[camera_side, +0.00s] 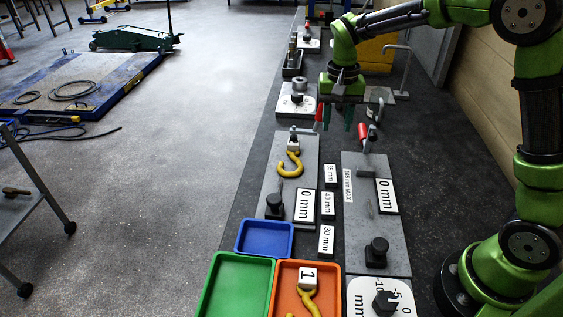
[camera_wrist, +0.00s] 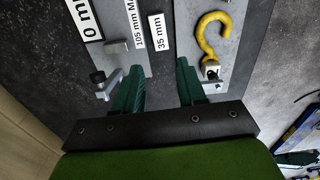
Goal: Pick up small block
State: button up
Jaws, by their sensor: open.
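Several small dark blocks with white labels stand in a column between two grey plates in the side view: the 35 mm block (camera_side: 330,176), the 40 mm block (camera_side: 327,205) and the 30 mm block (camera_side: 326,241). The pictures do not show which is the small block. The 35 mm block (camera_wrist: 158,32) also shows in the wrist view, beyond the fingertips. My gripper (camera_side: 337,120) is open and empty, behind the 35 mm block in the side view. In the wrist view its teal fingers (camera_wrist: 159,68) stand apart with only dark bench between them.
The left grey plate (camera_side: 268,188) carries a yellow hook (camera_side: 289,168). The right grey plate (camera_side: 360,225) has a red-handled clamp (camera_side: 365,134) at its far end. Blue (camera_side: 264,238), green (camera_side: 217,290) and orange (camera_side: 280,300) trays stand at the front.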

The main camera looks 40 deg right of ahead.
aim_at(330, 173)
notch_tip(330, 173, down, 15)
jog(key=shift+s+d+f, duration=0.1)
dwell(0.4)
jog(key=c, duration=0.7)
grip_shut()
